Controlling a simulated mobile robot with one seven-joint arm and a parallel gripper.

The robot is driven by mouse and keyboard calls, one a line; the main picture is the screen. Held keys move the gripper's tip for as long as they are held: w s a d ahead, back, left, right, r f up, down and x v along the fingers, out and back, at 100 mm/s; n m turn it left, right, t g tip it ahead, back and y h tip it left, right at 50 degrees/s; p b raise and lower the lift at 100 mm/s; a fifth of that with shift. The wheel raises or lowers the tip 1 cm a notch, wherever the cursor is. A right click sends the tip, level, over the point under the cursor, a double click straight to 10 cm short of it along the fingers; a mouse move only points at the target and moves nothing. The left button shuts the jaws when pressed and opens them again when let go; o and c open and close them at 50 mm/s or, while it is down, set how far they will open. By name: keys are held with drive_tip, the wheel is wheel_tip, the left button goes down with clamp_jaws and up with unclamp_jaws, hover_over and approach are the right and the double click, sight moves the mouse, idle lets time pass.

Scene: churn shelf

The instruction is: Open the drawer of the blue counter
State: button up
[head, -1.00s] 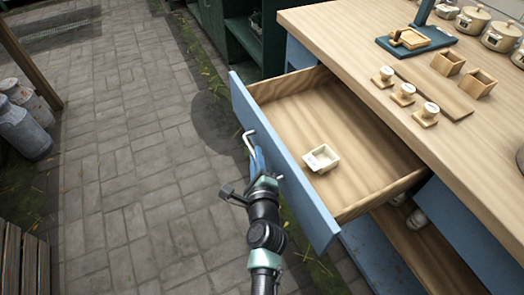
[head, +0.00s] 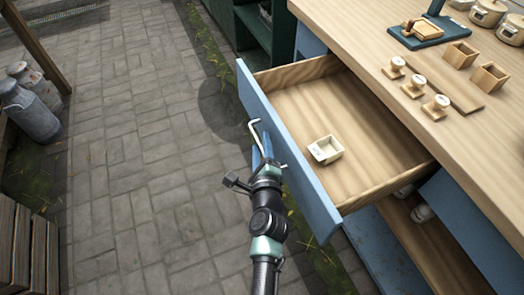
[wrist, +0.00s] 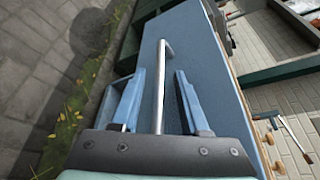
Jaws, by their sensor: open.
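The drawer (head: 292,158) of the blue counter stands far out, with a blue front and a bare wooden inside. A small white square dish (head: 326,150) sits in it. The drawer's metal bar handle (wrist: 161,85) shows in the wrist view, running between the two blue fingers of my gripper (wrist: 160,98). The fingers are apart, one on each side of the bar, and not closed on it. In the head view my gripper (head: 264,152) is at the outer side of the drawer front, and its fingers are partly hidden there.
The wooden counter top (head: 380,50) carries wooden stamps (head: 412,86), small wooden boxes (head: 489,77), a blue scale-like stand (head: 422,32) and lidded pots (head: 486,13). Metal churns (head: 30,105) and a slatted crate (head: 25,250) stand at the left. The paved floor between is clear.

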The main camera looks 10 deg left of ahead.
drive_tip(key=p+v, duration=0.1)
drive_tip(key=v, duration=1.2)
drive_tip(key=shift+r, duration=0.1)
